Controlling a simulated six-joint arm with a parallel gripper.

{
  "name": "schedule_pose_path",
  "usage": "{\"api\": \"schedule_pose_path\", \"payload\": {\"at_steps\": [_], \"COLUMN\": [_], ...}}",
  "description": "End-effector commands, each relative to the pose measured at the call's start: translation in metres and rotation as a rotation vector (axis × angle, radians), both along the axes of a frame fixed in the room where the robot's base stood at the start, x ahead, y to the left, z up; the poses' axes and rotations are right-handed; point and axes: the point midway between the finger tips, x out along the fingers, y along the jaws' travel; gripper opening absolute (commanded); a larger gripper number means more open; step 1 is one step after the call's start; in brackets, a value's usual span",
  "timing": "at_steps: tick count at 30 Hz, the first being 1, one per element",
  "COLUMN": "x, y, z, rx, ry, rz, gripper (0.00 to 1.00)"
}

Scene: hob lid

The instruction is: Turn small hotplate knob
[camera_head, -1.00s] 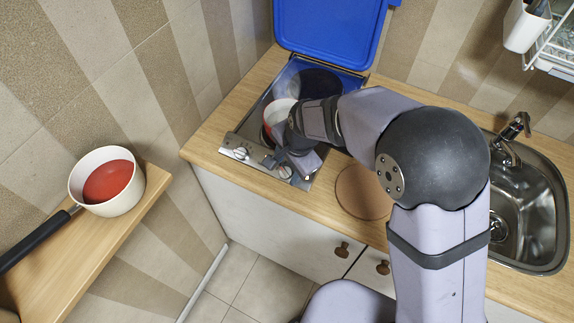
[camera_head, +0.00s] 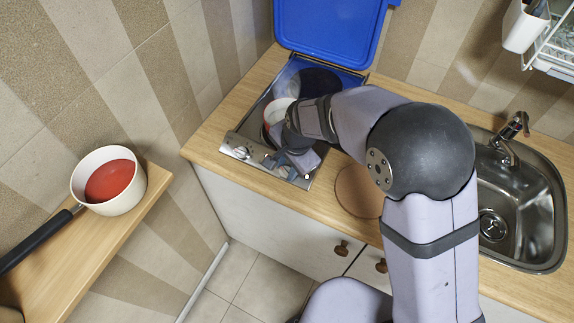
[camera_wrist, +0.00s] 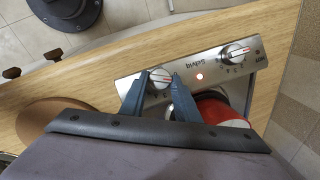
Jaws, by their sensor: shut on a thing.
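The hob's steel control panel (camera_wrist: 190,66) carries two silver knobs with numbers. My gripper (camera_wrist: 158,82) is shut on one knob (camera_wrist: 160,77), with one blue-grey finger on each side of it; the knob's red mark still shows between the fingers. In the head view my gripper (camera_head: 284,164) is at the right end of the panel and hides most of that knob. The other knob (camera_wrist: 236,52) is free, and it also shows at the panel's left in the head view (camera_head: 241,152). I cannot read which hotplate each knob serves.
A white-and-red pot (camera_head: 276,116) stands on the hob close behind my gripper. The blue lid (camera_head: 330,30) is raised. A brown round board (camera_head: 358,192) lies to the right.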

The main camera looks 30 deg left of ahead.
Motion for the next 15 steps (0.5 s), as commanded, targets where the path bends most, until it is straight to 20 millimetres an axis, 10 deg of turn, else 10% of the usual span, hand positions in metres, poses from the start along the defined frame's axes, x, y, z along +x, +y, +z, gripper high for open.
{"api": "schedule_pose_path", "payload": {"at_steps": [15], "x": [0.0008], "y": [0.0047], "z": [0.0018], "rx": [-0.166], "ry": [0.001], "rz": [0.294], "gripper": [0.06]}}
